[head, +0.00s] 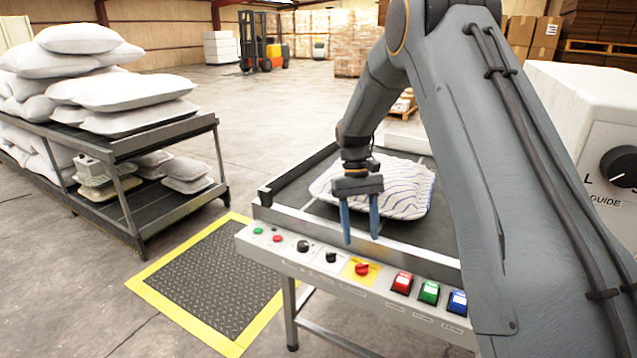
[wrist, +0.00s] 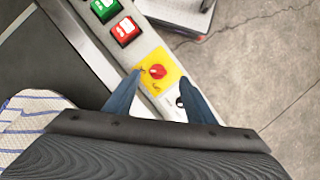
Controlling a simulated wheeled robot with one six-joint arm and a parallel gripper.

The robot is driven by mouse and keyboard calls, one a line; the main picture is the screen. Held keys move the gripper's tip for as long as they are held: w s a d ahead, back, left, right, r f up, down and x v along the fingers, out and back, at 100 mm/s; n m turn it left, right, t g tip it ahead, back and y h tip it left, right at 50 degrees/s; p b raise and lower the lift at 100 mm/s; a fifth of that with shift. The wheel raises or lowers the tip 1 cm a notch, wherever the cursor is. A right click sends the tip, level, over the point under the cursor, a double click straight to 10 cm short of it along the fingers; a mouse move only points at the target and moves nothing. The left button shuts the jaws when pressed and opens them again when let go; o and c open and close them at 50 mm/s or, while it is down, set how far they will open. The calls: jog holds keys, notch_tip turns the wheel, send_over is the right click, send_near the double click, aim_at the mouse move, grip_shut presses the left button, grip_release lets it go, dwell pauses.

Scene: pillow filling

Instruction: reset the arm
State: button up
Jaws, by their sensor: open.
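My gripper (head: 360,222) hangs from my grey arm above the front edge of the machine's control panel (head: 318,250). Its two blue fingers are apart with nothing between them. The knob also shows in the head view (head: 362,268), below and in front of the fingertips. A white pillow with blue stripes (head: 408,190) lies on the dark machine bed behind my gripper. I cannot tell whether the fingers touch the panel.
Red (head: 402,283), green (head: 429,291) and blue (head: 457,301) switches sit along the panel. A rack (head: 135,145) with white pillows stands at the left. A yellow-edged mat (head: 205,287) lies on the floor. A white machine housing (head: 590,110) stands at the right. Open floor lies behind.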

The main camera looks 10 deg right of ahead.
jog(key=s+r+t, duration=0.2)
jog(key=s, duration=1.1)
jog(key=s+r+m+t, duration=0.1)
jog(key=s+r, duration=0.2)
jog(key=s, duration=1)
jog(key=shift+s+m+t+y+p, duration=0.3)
jog(key=shift+s+t, duration=0.1)
jog(key=shift+s+f, duration=0.15)
jog(key=shift+s, duration=0.35)
jog(key=shift+c, duration=0.4)
